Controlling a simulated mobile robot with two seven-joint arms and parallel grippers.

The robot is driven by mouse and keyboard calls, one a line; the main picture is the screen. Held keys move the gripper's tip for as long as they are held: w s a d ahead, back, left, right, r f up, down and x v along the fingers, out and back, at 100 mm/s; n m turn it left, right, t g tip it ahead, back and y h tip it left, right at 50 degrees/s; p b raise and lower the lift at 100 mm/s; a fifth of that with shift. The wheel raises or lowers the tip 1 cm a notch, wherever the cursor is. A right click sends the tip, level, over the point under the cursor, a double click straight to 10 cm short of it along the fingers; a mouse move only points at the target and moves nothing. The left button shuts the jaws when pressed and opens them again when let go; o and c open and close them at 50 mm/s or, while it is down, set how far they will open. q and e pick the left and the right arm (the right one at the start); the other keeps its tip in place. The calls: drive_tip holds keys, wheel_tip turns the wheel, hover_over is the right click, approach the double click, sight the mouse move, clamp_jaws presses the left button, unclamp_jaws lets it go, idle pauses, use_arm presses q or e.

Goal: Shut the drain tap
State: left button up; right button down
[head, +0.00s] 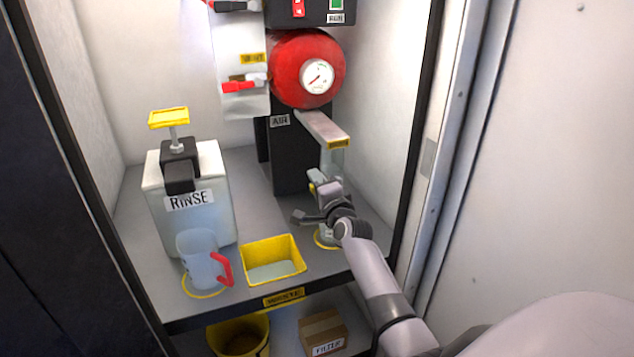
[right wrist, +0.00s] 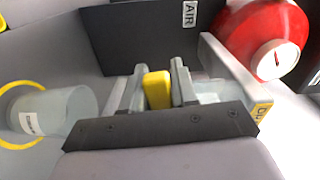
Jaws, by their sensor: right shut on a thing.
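My right gripper (head: 320,192) reaches in from the lower right to the clear vertical tube (head: 333,162) under the grey arm with a yellow label. In the right wrist view its two fingers (right wrist: 157,92) are shut on a small yellow block (right wrist: 157,88), which looks like the drain tap's handle. The tap's body is mostly hidden by the gripper, so I cannot tell how far it is turned. A clear cup (right wrist: 55,110) stands in a yellow ring below the tube. My left gripper is not in view.
The red tank (head: 292,70) with a gauge sits above the AIR block (head: 290,150). A yellow tray (head: 274,260), a jug (head: 201,262) with a red handle and the white RINSE container (head: 207,220) stand to the left. The cabinet's right wall (head: 388,110) is close.

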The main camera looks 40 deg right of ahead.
idle(0.4)
drive_tip(key=c, duration=1)
unclamp_jaws()
drive_tip(key=shift+o, duration=0.2)
drive_tip(key=shift+s, duration=0.1)
drive_tip(key=p+v, duration=0.1)
drive_tip(key=v, duration=0.6)
